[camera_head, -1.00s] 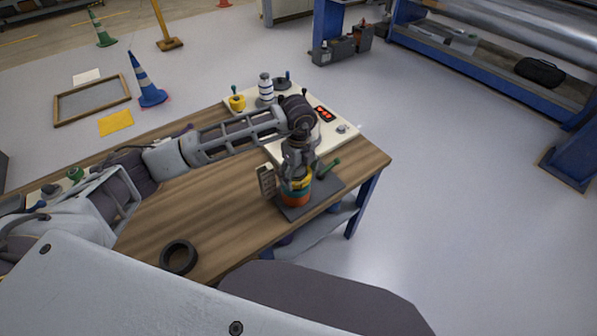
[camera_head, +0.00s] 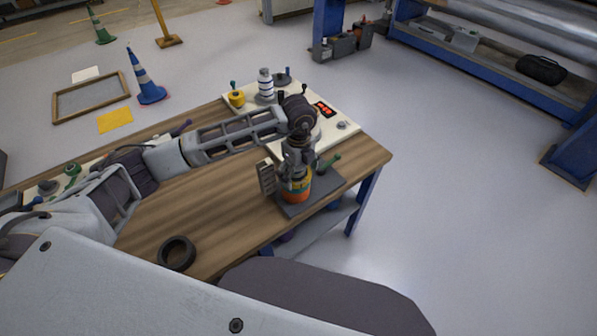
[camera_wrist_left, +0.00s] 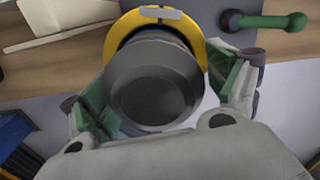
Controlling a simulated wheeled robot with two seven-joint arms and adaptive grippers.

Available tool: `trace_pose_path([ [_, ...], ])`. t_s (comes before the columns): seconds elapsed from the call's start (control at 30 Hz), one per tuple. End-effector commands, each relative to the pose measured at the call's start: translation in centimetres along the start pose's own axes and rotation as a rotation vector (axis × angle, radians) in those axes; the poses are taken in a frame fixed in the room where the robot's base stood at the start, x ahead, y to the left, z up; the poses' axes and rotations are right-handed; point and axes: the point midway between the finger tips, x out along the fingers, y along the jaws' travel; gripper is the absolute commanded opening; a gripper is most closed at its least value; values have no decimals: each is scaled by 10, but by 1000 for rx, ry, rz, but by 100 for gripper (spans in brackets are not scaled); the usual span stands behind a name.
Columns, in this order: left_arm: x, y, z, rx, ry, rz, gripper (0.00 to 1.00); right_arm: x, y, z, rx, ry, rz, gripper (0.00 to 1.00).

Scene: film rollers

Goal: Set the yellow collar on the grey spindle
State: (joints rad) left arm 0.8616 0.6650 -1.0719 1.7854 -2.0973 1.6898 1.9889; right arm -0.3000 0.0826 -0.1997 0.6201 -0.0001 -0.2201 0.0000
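The yellow collar (camera_wrist_left: 121,36) shows in the left wrist view as a ring around the dark grey, round-topped spindle (camera_wrist_left: 152,88). In the head view the collar is mostly hidden under my left gripper (camera_head: 297,176), above orange and teal bands (camera_head: 297,194) on a dark base plate (camera_head: 320,193). My left gripper (camera_wrist_left: 160,92) points down over the spindle, its green-padded fingers spread on either side. The right pad is close to the collar's edge; whether it touches I cannot tell. My right gripper is not in view.
A green-handled lever (camera_head: 328,163) stands beside the spindle; its knob is also close to the right finger in the wrist view. A black ring (camera_head: 177,252) lies on the wooden table (camera_head: 225,215). A cream panel (camera_head: 340,141) with a red display is behind.

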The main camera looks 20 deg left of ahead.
Motion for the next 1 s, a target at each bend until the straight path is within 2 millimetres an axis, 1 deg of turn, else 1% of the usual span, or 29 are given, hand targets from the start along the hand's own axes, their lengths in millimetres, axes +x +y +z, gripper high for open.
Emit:
trace_pose_path([
  [0.4, 0, 0, 0, 0, 0, 0, 100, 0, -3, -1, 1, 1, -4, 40],
  [0.57, -4, 0, 0, 0, 0, -1, 100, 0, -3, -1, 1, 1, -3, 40],
  [0.77, -19, -1, 0, 0, 0, -1, 100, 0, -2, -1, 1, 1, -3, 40],
  [1.0, -52, -1, 0, 0, -1, -3, 100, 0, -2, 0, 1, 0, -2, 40],
])
